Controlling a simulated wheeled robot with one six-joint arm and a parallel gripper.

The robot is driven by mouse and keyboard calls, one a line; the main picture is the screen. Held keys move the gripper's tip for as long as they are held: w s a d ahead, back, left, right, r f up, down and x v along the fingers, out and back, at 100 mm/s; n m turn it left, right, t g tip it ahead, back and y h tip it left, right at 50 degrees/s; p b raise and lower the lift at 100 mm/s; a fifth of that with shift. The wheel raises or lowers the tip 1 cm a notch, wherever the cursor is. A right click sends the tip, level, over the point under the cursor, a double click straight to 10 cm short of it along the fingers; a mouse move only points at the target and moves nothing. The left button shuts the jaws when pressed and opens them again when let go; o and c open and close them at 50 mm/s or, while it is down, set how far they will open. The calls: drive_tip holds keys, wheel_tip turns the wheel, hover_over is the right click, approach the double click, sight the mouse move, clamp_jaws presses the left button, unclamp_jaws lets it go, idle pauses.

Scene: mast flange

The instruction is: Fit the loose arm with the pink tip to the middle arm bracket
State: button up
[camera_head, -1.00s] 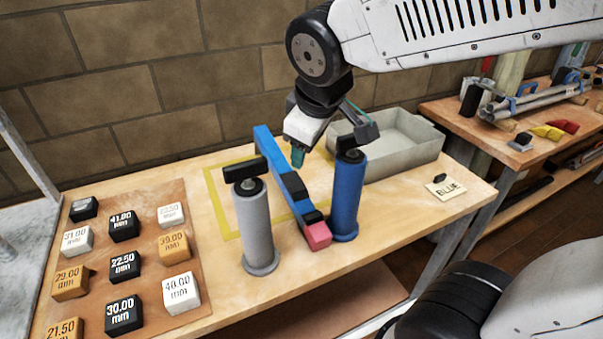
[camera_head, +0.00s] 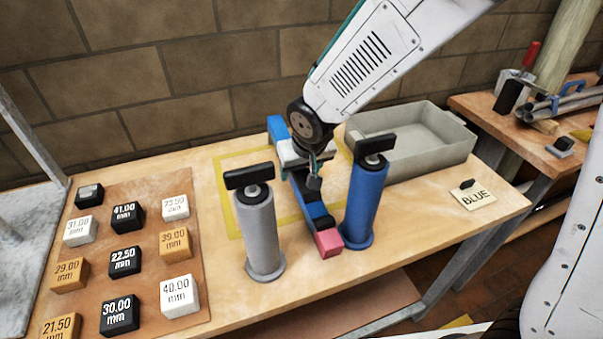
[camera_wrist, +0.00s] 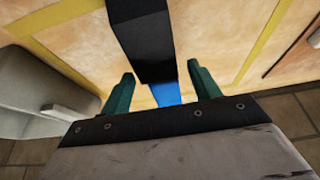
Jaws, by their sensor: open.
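The loose arm (camera_head: 318,210) is a long blue bar with a black section and a pink tip (camera_head: 328,243). It lies on the workbench between a grey post and a blue post, pink end nearest the front. My gripper (camera_head: 308,172) is low over the bar's middle, hiding part of it. In the wrist view my gripper (camera_wrist: 162,90) is open, with green fingers either side of the bar's line. The black section (camera_wrist: 145,45) and a bit of blue (camera_wrist: 166,94) show between and beyond them. I cannot tell whether the fingers touch it. No arm bracket is recognisable.
The grey post (camera_head: 258,235) and blue post (camera_head: 365,205), each with a black crosspiece, stand close beside the bar. A grey bin (camera_head: 440,140) is behind right. Several labelled blocks sit on a brown board (camera_head: 145,290) at left.

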drive_tip(key=x, duration=0.4)
drive_tip(key=shift+w+a+f, duration=0.1)
drive_tip(key=shift+a+f, duration=0.05)
drive_tip(key=shift+f, duration=0.05)
clamp_jaws()
drive_tip(key=shift+r, duration=0.1)
